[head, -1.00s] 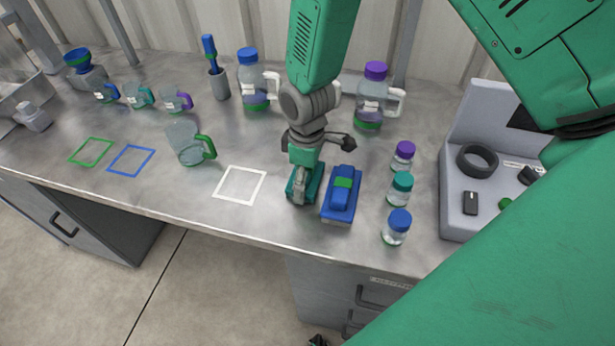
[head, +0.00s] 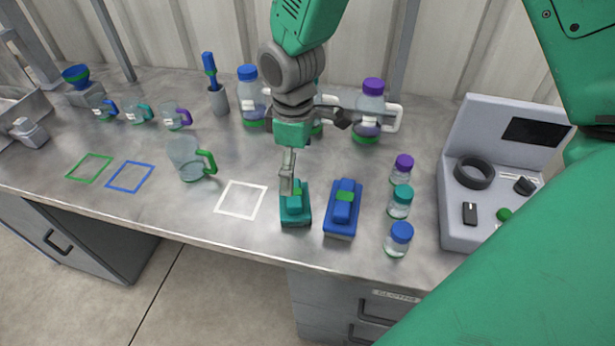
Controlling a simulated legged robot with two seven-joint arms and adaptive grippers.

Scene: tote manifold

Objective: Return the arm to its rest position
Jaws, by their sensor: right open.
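My right gripper (head: 287,178) hangs from the green arm at the top middle of the head view. It is open and points down just behind and above a teal block-like item (head: 295,212) with a green patch. The fingers overlap the back of this item in the picture, so I cannot tell whether they touch it. The teal item sits on the metal bench (head: 215,225), left of a similar blue item (head: 342,215). My left gripper is not in view.
Capped bottles stand right (head: 400,203) and behind the arm (head: 368,115). A beaker with a green handle (head: 186,160) stands left of the white square outline (head: 241,200). A grey device (head: 455,215) is at far right. The bench around the outlines is clear.

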